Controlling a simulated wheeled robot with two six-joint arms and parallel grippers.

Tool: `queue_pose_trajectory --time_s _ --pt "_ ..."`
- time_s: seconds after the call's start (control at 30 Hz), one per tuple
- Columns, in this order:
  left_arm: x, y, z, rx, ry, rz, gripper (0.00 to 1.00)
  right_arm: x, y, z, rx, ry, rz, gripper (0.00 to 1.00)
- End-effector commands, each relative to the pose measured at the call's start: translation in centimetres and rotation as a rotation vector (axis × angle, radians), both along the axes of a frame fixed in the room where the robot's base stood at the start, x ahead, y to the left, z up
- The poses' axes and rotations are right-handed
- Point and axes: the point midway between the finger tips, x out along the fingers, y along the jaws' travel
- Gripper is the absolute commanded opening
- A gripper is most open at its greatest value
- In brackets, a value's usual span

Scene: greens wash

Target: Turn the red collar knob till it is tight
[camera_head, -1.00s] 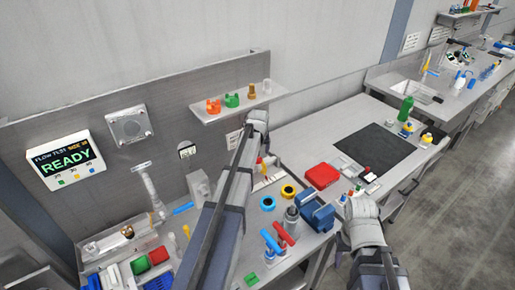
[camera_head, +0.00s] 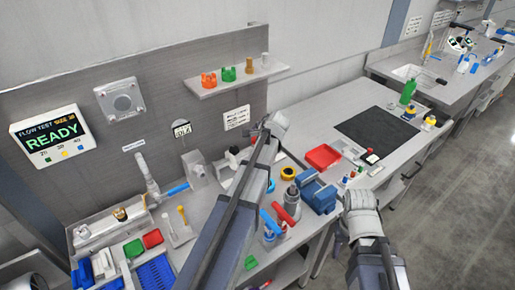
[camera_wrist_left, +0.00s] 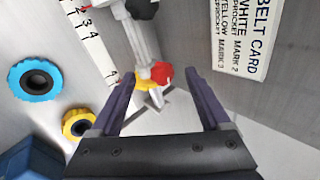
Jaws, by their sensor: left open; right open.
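The red collar knob (camera_wrist_left: 162,73) sits on a pale upright post with a yellow part just below it, in the left wrist view. My left gripper (camera_wrist_left: 160,84) is open, its two dark fingers apart, with the knob between and beyond the fingertips. I cannot tell how close the tips are to it. The post's black-topped fixture (camera_head: 234,155) shows just left of that arm. My right gripper (camera_head: 340,236) is low at the right of the bench, partly hidden by its arm, and holds nothing visible.
A blue ring (camera_wrist_left: 35,80) and a yellow ring (camera_wrist_left: 78,123) lie left of the post. A belt card (camera_wrist_left: 241,35) is on the wall at right. A blue vise (camera_head: 317,193) and red tray (camera_head: 323,156) stand on the bench. The display (camera_head: 53,137) reads READY.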

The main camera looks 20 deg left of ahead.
Motion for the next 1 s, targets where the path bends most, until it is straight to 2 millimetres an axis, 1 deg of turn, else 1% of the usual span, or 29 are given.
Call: queue_pose_trajectory --time_s 0.03,0.2,0.3,0.4,0.5,0.6,0.7,0.87,1.0 --pt "-0.4 -0.5 -1.4 0.095 0.051 -0.102 0.8 0.0 0.0 -2.0 0.0 0.0 0.0 0.5" --pt "-0.6 -1.6 -1.9 0.457 0.273 -0.446 0.8 0.0 0.0 -5.2 0.0 0.0 0.001 0.5" --pt "-0.8 -2.3 -1.9 0.655 0.41 -0.611 0.8 0.0 0.0 -6.8 -0.001 0.0 0.002 0.5" --pt "-0.8 -3.0 -1.7 0.821 0.533 -0.738 0.8 0.0 0.0 -8.0 -0.001 0.0 0.002 0.5" --pt "-0.8 -3.6 -1.4 0.944 0.632 -0.825 0.8 0.0 0.0 -8.8 -0.001 0.0 0.002 0.5" --pt "-0.8 -4.0 -1.1 1.02 0.696 -0.876 0.8 0.0 0.0 -9.2 -0.001 0.0 0.002 0.5" --pt "-0.8 -4.2 -0.9 1.056 0.727 -0.9 0.8 0.0 0.0 -9.3 -0.001 0.0 0.003 0.5" --pt "-0.7 -4.1 -0.8 1.064 0.735 -0.905 0.8 0.0 0.0 -9.2 -0.001 0.0 0.002 0.5" --pt "-0.3 -3.7 -1.1 1.06 0.734 -0.903 0.8 0.0 0.0 -9.5 -0.001 0.0 0.002 0.5"
